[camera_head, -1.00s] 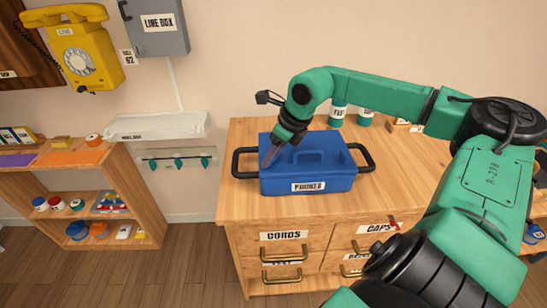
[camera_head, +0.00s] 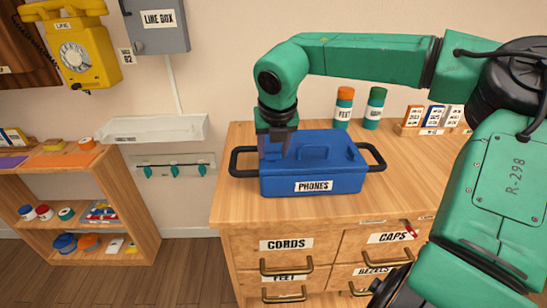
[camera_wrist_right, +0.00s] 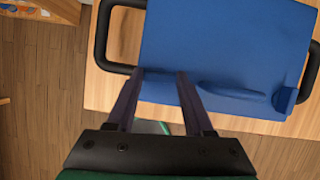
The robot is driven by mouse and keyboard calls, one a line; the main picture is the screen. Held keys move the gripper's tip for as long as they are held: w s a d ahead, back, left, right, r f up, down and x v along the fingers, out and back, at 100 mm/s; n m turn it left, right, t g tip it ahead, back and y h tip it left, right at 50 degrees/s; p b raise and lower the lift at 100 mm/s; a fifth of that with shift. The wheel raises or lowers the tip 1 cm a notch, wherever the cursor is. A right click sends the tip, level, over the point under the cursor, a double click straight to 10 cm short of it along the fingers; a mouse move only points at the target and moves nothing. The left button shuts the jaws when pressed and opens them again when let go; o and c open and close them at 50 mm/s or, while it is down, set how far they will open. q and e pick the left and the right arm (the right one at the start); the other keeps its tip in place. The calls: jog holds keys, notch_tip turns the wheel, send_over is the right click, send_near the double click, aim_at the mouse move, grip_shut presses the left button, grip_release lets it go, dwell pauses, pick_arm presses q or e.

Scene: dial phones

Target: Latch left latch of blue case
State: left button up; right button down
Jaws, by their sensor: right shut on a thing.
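The blue case (camera_head: 335,180), labelled PHONES, stands closed on the wooden counter, with black side handles and a blue top handle (camera_head: 314,152). In the right wrist view, the two fingertips of my gripper (camera_wrist_right: 160,75) are on either side of a blue part at the case's edge, the left latch (camera_wrist_right: 158,88), mostly hidden by the fingers. The right latch (camera_wrist_right: 285,98) sticks out as a blue flap. My left gripper is not in view.
The counter (camera_head: 400,165) is clear right of the case. Two green bottles (camera_head: 375,108) and a small rack of boxes (camera_head: 433,120) stand behind. Labelled drawers (camera_head: 285,244) are below. A shelf unit (camera_head: 130,215) stands left, with a gap of floor between.

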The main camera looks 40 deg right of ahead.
jog(key=shift+m, duration=0.4)
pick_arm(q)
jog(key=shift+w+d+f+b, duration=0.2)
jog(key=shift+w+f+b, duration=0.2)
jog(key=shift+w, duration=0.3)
pick_arm(e)
jog(key=shift+c, duration=1.4)
grip_release()
jog(key=shift+r+g, duration=0.1)
jog(key=shift+g, duration=0.2)
